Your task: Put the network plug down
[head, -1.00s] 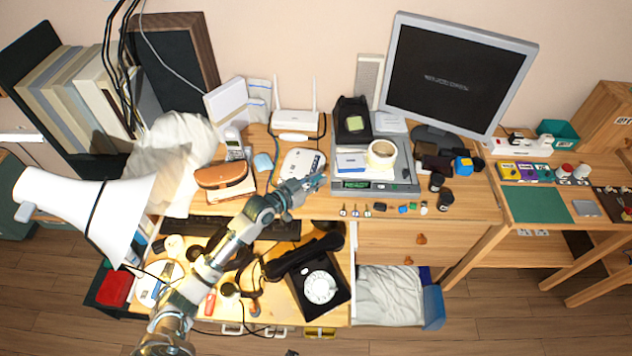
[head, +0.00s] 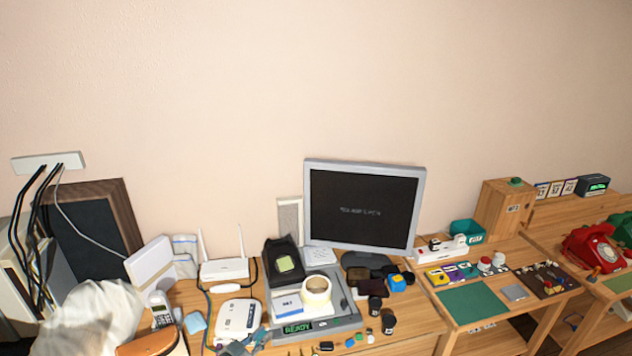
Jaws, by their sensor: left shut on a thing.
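My left gripper (head: 250,342) is at the bottom edge of the head view, just in front of the white modem box (head: 238,318) on the desk. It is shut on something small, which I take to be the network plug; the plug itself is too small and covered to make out. A blue cable (head: 207,302) runs down the desk to the left of the modem box. The white router (head: 225,270) with two antennas stands behind it. My right gripper is not in view.
A grey scale (head: 345,322) with a tape roll (head: 317,290) on it stands right of the gripper. Small coloured parts lie along the desk front. The monitor (head: 363,208) stands behind. Left are a cordless phone (head: 160,309) and a pale bag (head: 88,320).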

